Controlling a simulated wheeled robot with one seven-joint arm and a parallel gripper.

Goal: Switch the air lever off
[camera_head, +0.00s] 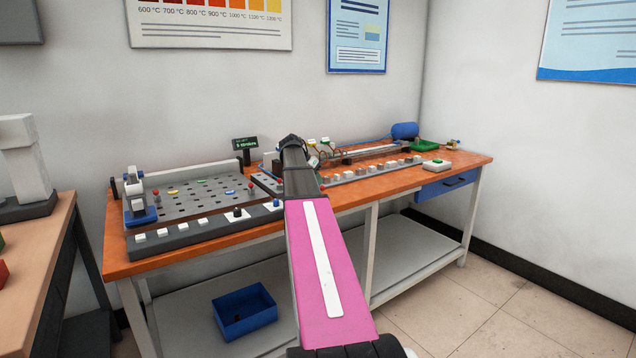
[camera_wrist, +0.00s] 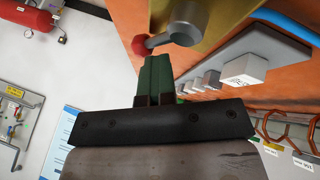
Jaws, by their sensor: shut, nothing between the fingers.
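In the wrist view a lever with a red ball knob (camera_wrist: 140,45) and a grey shaft sits on a brass-coloured body (camera_wrist: 225,18). The shaft runs from a round grey hub to the knob on the left. My gripper (camera_wrist: 155,62) has green fingers pressed together with nothing between them. The fingertips are right beside the knob and shaft; I cannot tell whether they touch. In the head view my arm covers the gripper and I cannot make out this lever there.
The orange workbench (camera_head: 395,190) carries a perforated panel (camera_head: 195,200), a row of pale blocks, a blue cylinder (camera_head: 405,130) and a green tray (camera_head: 424,146). In the wrist view a labelled white block (camera_wrist: 243,70) is close right of the fingers. A blue bin (camera_head: 244,311) is on the lower shelf.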

